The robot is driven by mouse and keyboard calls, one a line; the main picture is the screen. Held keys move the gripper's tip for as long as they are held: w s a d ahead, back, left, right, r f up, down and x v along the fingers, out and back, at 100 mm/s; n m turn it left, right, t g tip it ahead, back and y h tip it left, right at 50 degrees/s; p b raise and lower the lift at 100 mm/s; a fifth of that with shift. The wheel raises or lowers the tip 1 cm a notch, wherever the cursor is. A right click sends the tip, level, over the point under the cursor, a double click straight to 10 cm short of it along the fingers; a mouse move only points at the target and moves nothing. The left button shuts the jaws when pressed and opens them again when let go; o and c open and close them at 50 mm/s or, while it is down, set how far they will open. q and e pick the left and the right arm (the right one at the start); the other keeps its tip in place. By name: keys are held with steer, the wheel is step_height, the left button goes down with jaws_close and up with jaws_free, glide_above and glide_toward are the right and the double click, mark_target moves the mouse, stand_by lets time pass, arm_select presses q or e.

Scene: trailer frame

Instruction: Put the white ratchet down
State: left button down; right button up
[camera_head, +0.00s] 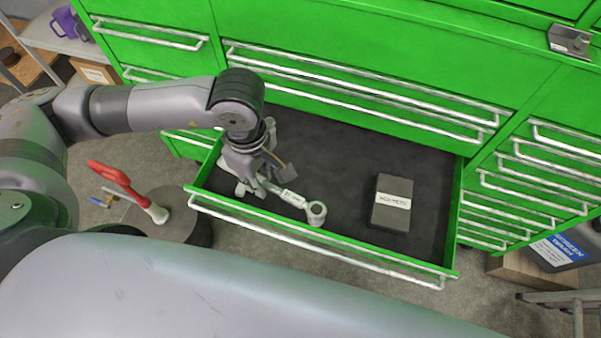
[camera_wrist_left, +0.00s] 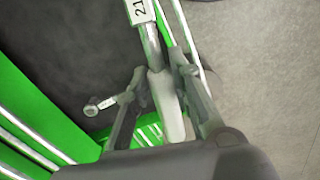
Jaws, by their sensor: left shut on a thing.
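The white ratchet (camera_head: 288,197) is inside the open green drawer, near its front left part, with its round head (camera_head: 316,212) pointing right. My left gripper (camera_head: 262,184) reaches down into the drawer and is shut on the handle. In the left wrist view, the pale handle (camera_wrist_left: 167,105) sits between the two fingers of my left gripper (camera_wrist_left: 162,88), and a "21" label shows on the shaft (camera_wrist_left: 144,14). I cannot tell whether the ratchet touches the drawer floor. My right gripper is not in view.
A black box (camera_head: 391,203) with a white label lies in the drawer's right part. The dark drawer floor (camera_head: 345,165) is bare between them. The drawer's front rail (camera_head: 330,249) runs along the near edge. A red-handled tool (camera_head: 120,182) is outside at left.

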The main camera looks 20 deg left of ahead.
arm_select(q)
steer(key=s+d+f+n+t+b, duration=0.1)
steer(key=s+d+f+n+b, duration=0.2)
steer(key=f+n, duration=0.5)
steer(key=s+f+n+t+b, duration=0.1)
steer(key=s+f+n+b, duration=0.2)
steer(key=n, duration=0.9)
steer(key=w+b, duration=0.3)
steer(key=shift+w, duration=0.4)
steer(key=w+p, duration=0.1)
steer(key=w, duration=0.4)
steer(key=w+f+p, duration=0.1)
steer(key=w, duration=0.3)
steer(key=w+f, duration=0.1)
steer(key=w, duration=0.4)
steer(key=shift+w+d+f+p, duration=0.1)
steer(key=shift+w+d+p, duration=0.2)
steer(key=shift+d+p, duration=0.1)
step_height(320, 180, down, 4)
steer(key=shift+f+p, duration=0.2)
steer(key=shift+p, duration=0.25)
steer(key=shift+w+f, duration=0.15)
steer(key=shift+f, duration=0.15)
